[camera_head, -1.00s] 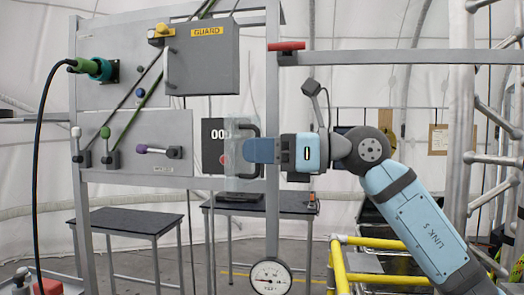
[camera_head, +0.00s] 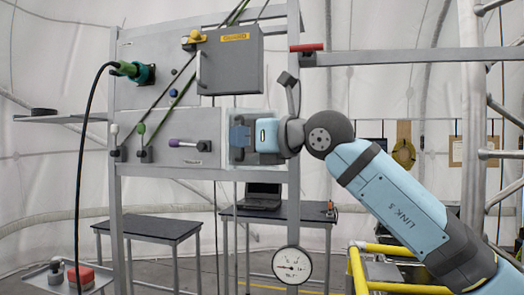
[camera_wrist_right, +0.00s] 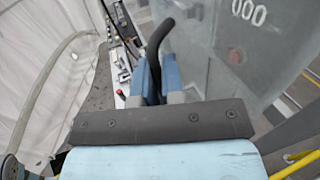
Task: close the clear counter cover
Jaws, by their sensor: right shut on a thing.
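The clear counter cover (camera_head: 235,156) is a see-through pane on the upright panel, just left of the metal post. In the right wrist view it shows as a pale pane (camera_wrist_right: 207,62) beside a curved black handle (camera_wrist_right: 157,36). The counter reading 000 (camera_wrist_right: 248,12) shows in that view; in the head view my gripper mostly hides it. My right gripper (camera_head: 240,137) is in front of the counter, its blue fingers shut on the handle. Whether the cover lies flush on the counter, I cannot tell. My left gripper is not in view.
A grey GUARD box (camera_head: 229,64) hangs above the counter. Levers, including a purple-handled one (camera_head: 186,143), are on the panel at left. A red-handled bar (camera_head: 307,47) is at upper right, a gauge (camera_head: 292,265) below. A laptop (camera_head: 261,193) stands on a table behind.

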